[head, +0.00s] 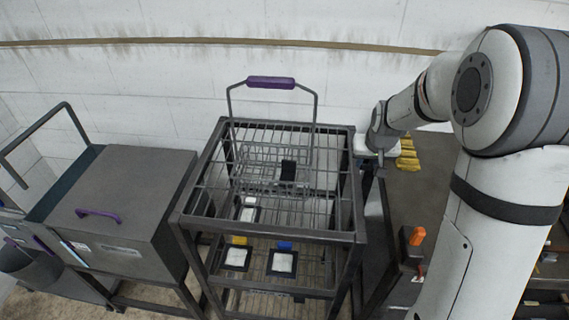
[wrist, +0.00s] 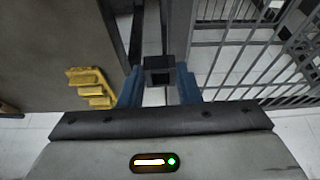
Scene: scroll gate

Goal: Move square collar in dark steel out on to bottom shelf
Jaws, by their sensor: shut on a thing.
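A dark square collar (wrist: 159,68) shows in the wrist view between the blue fingers of my gripper (wrist: 160,86), which is shut on it. In the head view my gripper (head: 374,149) is beside the right side of the dark wire rack (head: 350,190), outside the frame. The fingertips and the collar cannot be made out there. The rack has wire shelves below its open top grid. The bottom shelf is partly hidden by the rack's bars and by what stands above it.
Square pieces with yellow (head: 239,241) and blue (head: 284,246) parts sit inside the rack. A wire basket with a purple handle (head: 270,83) stands at the rack. A grey lidded box (head: 120,205) is at left. Yellow blocks (head: 408,155) and an orange-handled part (head: 417,236) lie right.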

